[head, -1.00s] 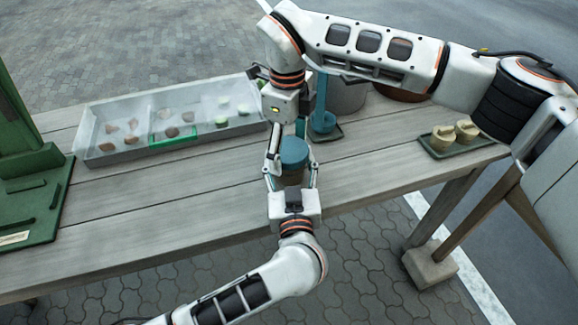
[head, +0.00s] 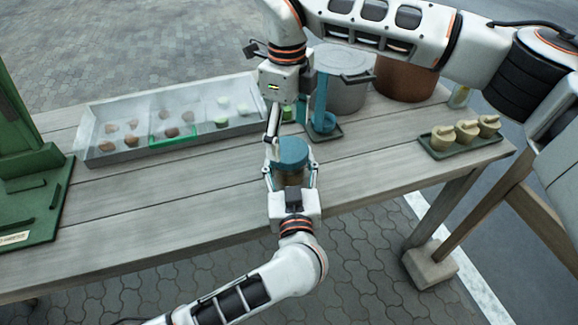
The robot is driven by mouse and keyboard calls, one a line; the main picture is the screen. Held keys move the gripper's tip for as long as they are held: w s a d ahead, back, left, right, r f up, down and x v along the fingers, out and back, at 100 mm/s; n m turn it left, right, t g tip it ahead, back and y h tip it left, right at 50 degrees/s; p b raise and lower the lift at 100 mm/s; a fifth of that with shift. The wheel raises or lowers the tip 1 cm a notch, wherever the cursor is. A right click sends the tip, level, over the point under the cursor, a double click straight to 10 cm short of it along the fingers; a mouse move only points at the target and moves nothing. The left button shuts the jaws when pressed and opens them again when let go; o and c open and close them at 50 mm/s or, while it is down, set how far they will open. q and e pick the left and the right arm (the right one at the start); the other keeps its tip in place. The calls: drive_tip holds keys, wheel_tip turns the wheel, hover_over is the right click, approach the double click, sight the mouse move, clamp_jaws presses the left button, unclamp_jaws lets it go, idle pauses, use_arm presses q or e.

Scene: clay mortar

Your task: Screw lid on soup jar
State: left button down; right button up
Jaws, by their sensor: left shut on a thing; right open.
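The soup jar (head: 292,178) stands upright near the middle of the table, with a blue lid (head: 293,152) on its top. The lid looks level, but I cannot tell how tight it is. My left gripper (head: 291,182) comes from the front and is shut on the jar's body, hiding part of it. My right gripper (head: 287,122) points down from above, open and empty, just above and behind the lid. One of its fingers reaches down near the lid's left side; I cannot tell if it touches.
A long compartmented tray (head: 105,158) with small lumps lies at the left. A blue stand (head: 321,100), a grey pot (head: 350,97) and a brown pot (head: 405,80) are behind. A green tray (head: 470,149) holds three beige pots at right. A green frame (head: 40,190) stands far left.

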drive_tip(key=shift+o, duration=1)
drive_tip(key=shift+r, duration=0.1)
wheel_tip(320, 180, up, 12)
use_arm(q)
drive_tip(key=c, duration=0.7)
unclamp_jaws()
drive_tip(key=shift+c, duration=0.2)
drive_tip(key=shift+s, duration=0.1)
drive_tip(key=s, duration=1.1)
drive_tip(key=shift+s+d, duration=0.4)
